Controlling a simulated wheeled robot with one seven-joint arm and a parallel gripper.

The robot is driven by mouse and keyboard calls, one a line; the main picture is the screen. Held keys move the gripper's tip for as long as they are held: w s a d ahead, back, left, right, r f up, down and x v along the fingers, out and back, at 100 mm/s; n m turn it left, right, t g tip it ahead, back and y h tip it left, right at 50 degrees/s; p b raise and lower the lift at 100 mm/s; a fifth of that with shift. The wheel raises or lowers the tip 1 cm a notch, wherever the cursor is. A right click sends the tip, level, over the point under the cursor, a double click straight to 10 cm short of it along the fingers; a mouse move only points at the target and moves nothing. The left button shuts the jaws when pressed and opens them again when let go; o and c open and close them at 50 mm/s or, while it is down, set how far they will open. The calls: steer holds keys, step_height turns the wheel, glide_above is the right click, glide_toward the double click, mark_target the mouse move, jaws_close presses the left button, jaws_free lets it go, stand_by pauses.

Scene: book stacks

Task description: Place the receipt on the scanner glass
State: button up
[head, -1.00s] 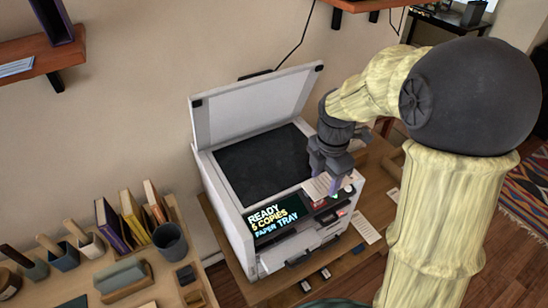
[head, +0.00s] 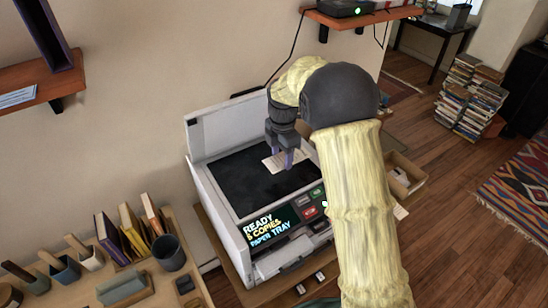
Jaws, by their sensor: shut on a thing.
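The receipt (head: 273,164) is a small pale slip with faint print. My gripper (head: 283,165) is shut on it, over the right part of the dark scanner glass (head: 240,181). I cannot tell whether the receipt touches the glass or hangs just above it. The scanner (head: 222,225) is a white copier with its lid (head: 218,128) raised against the wall side. Its front panel display (head: 268,228) reads "READY", "COPIES" and "PAPER TRAY". My arm hides the right side of the scanner.
A wooden desk (head: 160,290) at the left holds upright books (head: 130,226), a dark cup (head: 169,247) and small holders. A wall shelf (head: 362,14) is above at the back. An open box (head: 404,176) sits right of my arm. Book stacks (head: 470,97) stand on the floor farther right.

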steer(key=w+a+f+p, duration=0.2)
steer(key=w, duration=0.1)
steer(key=shift+w+f, duration=0.15)
steer(key=shift+w, duration=0.1)
steer(key=shift+a+f, duration=0.1)
steer(key=shift+f, duration=0.35)
step_height(320, 180, down, 3)
steer(key=shift+f+p, duration=0.1)
steer(key=shift+p, duration=0.8)
steer(key=shift+w+f+p, duration=0.15)
steer(key=shift+w+p, duration=0.05)
steer(key=shift+p, duration=0.15)
steer(key=shift+f, duration=0.2)
